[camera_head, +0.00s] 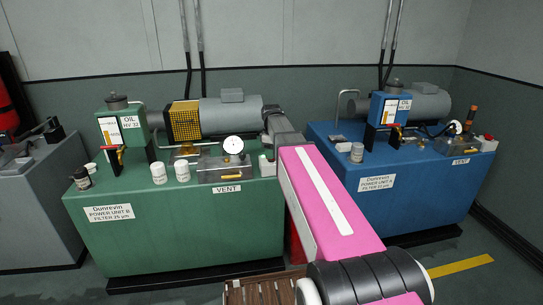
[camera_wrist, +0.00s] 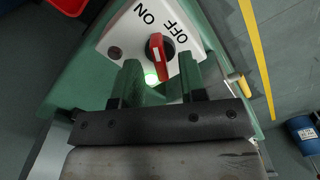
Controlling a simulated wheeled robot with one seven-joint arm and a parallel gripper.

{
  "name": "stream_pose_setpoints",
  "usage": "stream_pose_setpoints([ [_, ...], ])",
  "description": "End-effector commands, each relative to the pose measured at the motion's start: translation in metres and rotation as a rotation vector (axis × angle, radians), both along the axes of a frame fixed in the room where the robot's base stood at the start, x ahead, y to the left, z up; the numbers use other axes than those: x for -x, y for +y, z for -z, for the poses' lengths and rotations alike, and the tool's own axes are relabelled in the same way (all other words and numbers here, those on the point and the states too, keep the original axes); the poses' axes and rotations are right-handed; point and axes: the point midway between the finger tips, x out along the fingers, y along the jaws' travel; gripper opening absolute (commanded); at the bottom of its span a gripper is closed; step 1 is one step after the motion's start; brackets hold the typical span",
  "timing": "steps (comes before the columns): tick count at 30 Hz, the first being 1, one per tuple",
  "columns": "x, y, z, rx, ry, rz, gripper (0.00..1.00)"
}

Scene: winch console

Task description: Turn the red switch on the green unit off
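The green unit (camera_head: 180,220) stands at the left in the head view, and its right end is covered by my arm. In the wrist view its switch box (camera_wrist: 126,36) is white, with ON and OFF printed along the top. The red switch (camera_wrist: 155,46) is a red lever on a black round base; its handle lies roughly up and down the picture, and I cannot tell its setting for sure.
A blue unit (camera_head: 420,200) stands to the right, with its own switch box (camera_head: 487,143). White cups (camera_head: 159,173), a gauge (camera_head: 233,145) and a motor (camera_head: 230,110) are on the green unit. A yellow line (camera_head: 460,266) marks the floor.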

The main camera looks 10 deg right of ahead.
Motion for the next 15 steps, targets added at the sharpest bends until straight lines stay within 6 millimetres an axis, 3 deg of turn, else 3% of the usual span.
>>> stream_pose_setpoints([
  [6,0.0002,0.0000,0.0137,0.000,0.001,0.000,0.38],
  [15,0.0000,0.0000,0.0148,0.000,0.000,0.000,0.38],
])
